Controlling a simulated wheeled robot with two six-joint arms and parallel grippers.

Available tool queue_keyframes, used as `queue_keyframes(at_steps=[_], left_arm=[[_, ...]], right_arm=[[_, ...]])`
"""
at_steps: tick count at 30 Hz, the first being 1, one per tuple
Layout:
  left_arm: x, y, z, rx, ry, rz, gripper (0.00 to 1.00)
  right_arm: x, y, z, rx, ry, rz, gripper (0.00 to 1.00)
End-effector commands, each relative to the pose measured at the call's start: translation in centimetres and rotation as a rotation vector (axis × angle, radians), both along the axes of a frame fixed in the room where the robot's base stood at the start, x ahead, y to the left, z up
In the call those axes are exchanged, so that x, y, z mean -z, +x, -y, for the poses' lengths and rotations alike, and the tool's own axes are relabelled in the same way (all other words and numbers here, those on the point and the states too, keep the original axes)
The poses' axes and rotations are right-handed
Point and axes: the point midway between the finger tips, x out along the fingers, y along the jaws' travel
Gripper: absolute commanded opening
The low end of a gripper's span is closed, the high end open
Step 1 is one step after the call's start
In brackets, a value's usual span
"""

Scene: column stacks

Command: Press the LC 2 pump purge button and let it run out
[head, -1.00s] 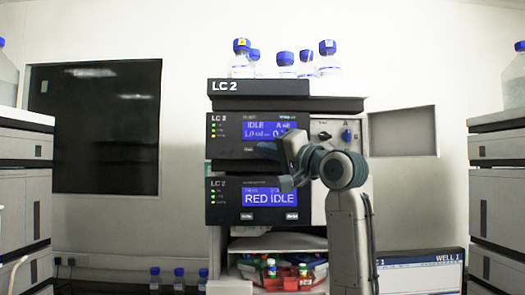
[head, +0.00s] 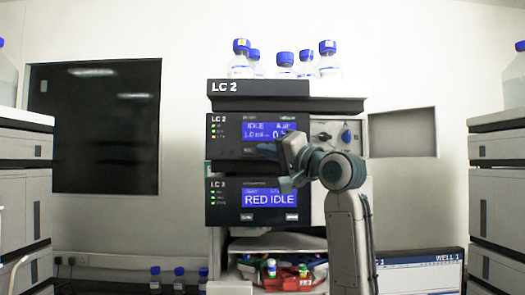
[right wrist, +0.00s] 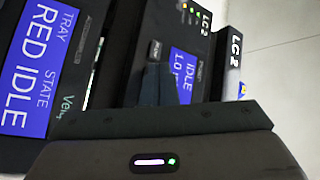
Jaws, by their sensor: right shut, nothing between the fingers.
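The LC 2 pump (head: 228,150) is the upper dark-fronted module of the middle stack. Its blue display (head: 255,129) reads IDLE, with a flow value beside it. My right gripper (head: 268,151) is shut and empty, its tips in front of the pump panel just below the display. In the right wrist view the dark closed fingers (right wrist: 158,86) point at the panel close to a small labelled button (right wrist: 155,50). Part of another label shows right of the fingers, too small to read surely. I cannot tell whether the tips touch the panel. My left gripper is not in view.
Below the pump, another LC 2 module (head: 228,216) reads RED IDLE. Blue-capped bottles (head: 285,68) stand on top of the stack. A valve knob (head: 346,136) is right of the pump display. An open bay below holds coloured items. Other stacks stand at both sides.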

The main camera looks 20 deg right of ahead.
Motion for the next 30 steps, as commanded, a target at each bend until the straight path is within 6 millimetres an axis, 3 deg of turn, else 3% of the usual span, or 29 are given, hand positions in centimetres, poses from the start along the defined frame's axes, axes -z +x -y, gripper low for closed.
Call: queue_keyframes(at_steps=[30], left_arm=[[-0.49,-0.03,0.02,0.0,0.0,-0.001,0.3]], right_arm=[[0.01,0.83,0.23,0.0,0.001,0.0,0.0]])
